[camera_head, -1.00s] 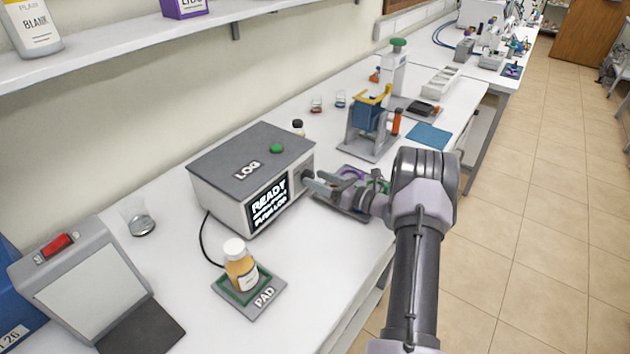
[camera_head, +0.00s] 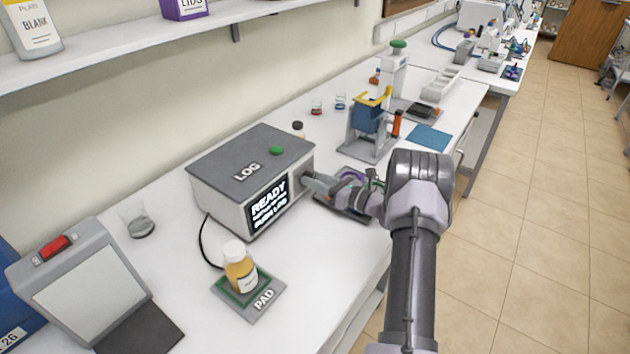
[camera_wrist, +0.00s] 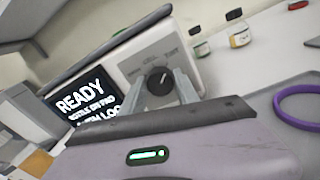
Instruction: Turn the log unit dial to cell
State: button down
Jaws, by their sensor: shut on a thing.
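The log unit (camera_head: 250,170) is a grey box marked LOG with a green button (camera_head: 276,150) on top. Its lit screen (camera_head: 268,204) reads READY above smaller lines. The black round dial (camera_wrist: 160,82) is on the panel beside the screen in the wrist view, with a light pointer mark and small labels above that I cannot read surely. My gripper (camera_wrist: 162,88) is shut on the dial, one finger on each side. In the head view my gripper (camera_head: 309,182) hides the dial at the unit's right front.
An amber bottle (camera_head: 240,270) stands on the pad (camera_head: 262,303) in front of the unit. A glass beaker (camera_head: 137,221) and a grey device with a red switch (camera_head: 85,290) are at left. A blue-and-yellow stand (camera_head: 370,120) and a purple ring (camera_wrist: 302,104) are beyond my gripper.

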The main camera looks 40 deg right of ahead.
jog(key=shift+f, duration=0.1)
jog(key=n+b, duration=0.4)
jog(key=n, duration=0.1)
jog(key=shift+a+f, duration=0.1)
jog(key=n+b, duration=0.4)
jog(key=shift+s, duration=0.1)
jog(key=shift+n+b, duration=0.3)
jog(key=c, duration=0.9)
grip_release()
jog(key=shift+r, duration=0.2)
